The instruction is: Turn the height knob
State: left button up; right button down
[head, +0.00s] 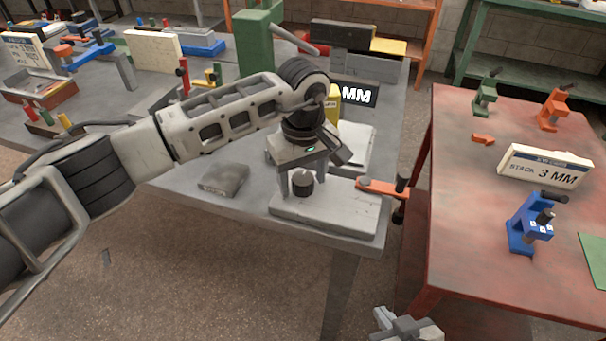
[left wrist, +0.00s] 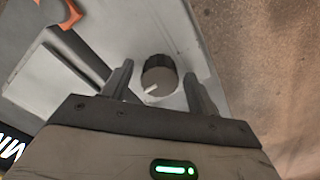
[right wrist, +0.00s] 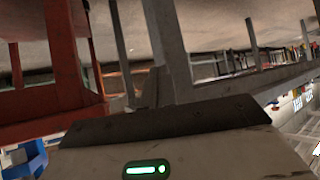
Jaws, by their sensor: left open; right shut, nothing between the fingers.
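The height knob (head: 302,186) is a short dark cylinder on the light grey base plate (head: 345,222) of the device at the grey bench's front corner. In the left wrist view the knob (left wrist: 160,72) shows a white pointer mark at its lower left. My left gripper (head: 301,181) points down over it, open, with one finger on each side. In the left wrist view a gap shows between the knob and each fingertip. My right gripper (head: 404,326) is low in front of the benches, shut and empty. A black sign reading "MM" (head: 358,95) is partly hidden behind my left wrist.
An orange lever (head: 378,188) sticks out at the plate's right. A dark grey block (head: 224,178) lies left of the plate. The red table (head: 470,255) at the right bears a "STACK 3 MM" sign (head: 545,172) and a blue clamp-like fixture (head: 527,232). A floor gap separates the benches.

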pick_arm(q)
jog(key=c, duration=1)
jog(key=shift+b, duration=0.3)
